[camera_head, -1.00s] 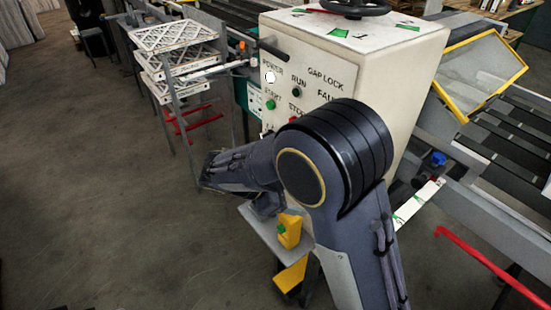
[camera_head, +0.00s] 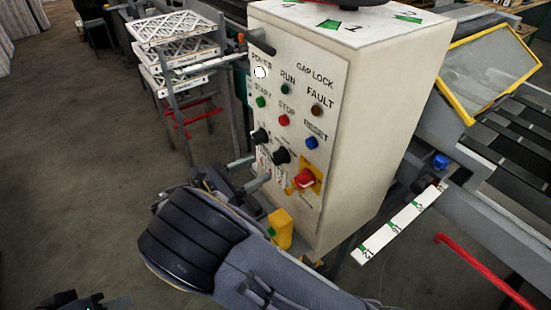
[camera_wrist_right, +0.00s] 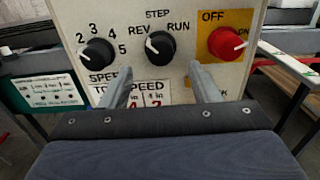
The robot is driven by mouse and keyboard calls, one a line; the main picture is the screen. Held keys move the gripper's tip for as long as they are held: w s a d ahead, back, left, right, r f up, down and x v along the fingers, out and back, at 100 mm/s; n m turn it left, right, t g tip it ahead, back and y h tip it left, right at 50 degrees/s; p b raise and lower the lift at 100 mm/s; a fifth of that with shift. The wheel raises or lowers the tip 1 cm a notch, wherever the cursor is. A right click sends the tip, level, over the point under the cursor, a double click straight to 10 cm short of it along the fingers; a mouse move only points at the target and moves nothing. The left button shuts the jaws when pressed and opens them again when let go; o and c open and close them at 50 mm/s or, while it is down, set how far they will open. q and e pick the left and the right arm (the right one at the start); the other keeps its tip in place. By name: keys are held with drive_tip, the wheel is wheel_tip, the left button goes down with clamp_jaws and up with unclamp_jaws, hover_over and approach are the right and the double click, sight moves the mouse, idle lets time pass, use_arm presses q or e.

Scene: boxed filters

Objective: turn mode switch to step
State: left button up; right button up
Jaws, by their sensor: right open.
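The mode switch (camera_wrist_right: 160,49) is a round black knob with REV, STEP and RUN printed around it. Its white pointer is turned to the upper left, towards REV. In the head view it is the lower black knob (camera_head: 282,156) on the control box front. My right gripper (camera_wrist_right: 160,72) is open and empty, its two fingers apart on either side below the knob. In the head view the right gripper (camera_head: 251,171) reaches up to the panel's lower part; contact cannot be told. A dark part of my left gripper (camera_head: 85,301) shows at the bottom left edge.
The black speed knob (camera_wrist_right: 97,53) is left of the mode switch, and the red OFF/ON switch (camera_wrist_right: 226,42) on a yellow plate is right of it. The control box (camera_head: 375,110) has lamps and buttons above. A rack with filters (camera_head: 180,50) stands left. Floor at left is clear.

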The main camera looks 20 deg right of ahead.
sight(274, 160)
drive_tip(key=p+x, duration=0.1)
drive_tip(key=x, duration=0.5)
drive_tip(key=shift+d, duration=0.15)
drive_tip(key=shift+c, duration=0.4)
drive_tip(key=c, duration=0.9)
